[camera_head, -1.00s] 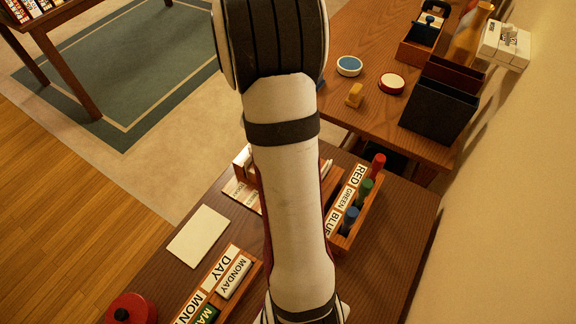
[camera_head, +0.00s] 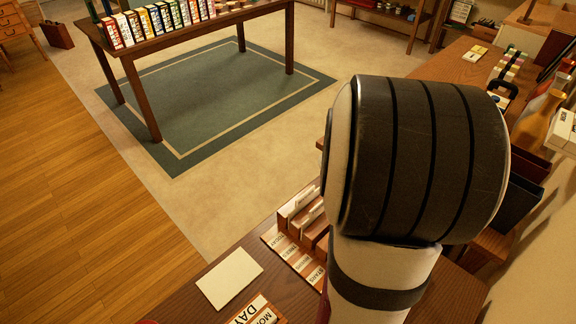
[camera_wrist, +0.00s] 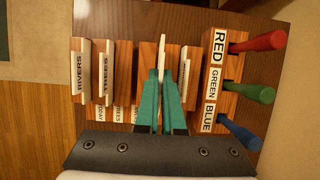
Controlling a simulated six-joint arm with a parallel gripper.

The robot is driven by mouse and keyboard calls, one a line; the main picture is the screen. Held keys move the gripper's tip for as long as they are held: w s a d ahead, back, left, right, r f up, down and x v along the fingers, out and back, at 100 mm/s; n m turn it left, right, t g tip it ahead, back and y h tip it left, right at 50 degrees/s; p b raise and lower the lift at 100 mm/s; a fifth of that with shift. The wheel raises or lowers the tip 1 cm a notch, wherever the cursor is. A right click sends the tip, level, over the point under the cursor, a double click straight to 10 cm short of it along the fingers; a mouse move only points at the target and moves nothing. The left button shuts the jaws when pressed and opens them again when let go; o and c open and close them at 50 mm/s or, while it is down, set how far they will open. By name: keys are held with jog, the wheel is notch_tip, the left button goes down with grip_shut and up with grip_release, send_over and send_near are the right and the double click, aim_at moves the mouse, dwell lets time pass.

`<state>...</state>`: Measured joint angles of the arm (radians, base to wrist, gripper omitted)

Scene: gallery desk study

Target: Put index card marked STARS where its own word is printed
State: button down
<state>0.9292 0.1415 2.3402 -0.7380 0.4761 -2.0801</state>
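In the wrist view, my gripper (camera_wrist: 162,76) has two teal fingers close together on a thin white card (camera_wrist: 161,48), seen edge-on; its face and word are hidden. Wooden card holders stand around it. One holds a card reading RIVERS (camera_wrist: 79,72), and another holds a card that seems to read TREES (camera_wrist: 107,72). A further card (camera_wrist: 188,68) stands to the right, its word too small to read. In the head view, a printed strip (camera_head: 296,258) lies in front of the holders (camera_head: 300,208), its small words hard to read. My arm hides the gripper there.
A blank white card (camera_head: 230,277) lies on the desk, with a DAY label block (camera_head: 256,311) in front. The holders stand close together.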

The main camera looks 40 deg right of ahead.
notch_tip(320, 180, down, 6)
jog(key=shift+r, duration=0.1)
jog(key=c, duration=1)
grip_release()
jog(key=shift+c, duration=0.2)
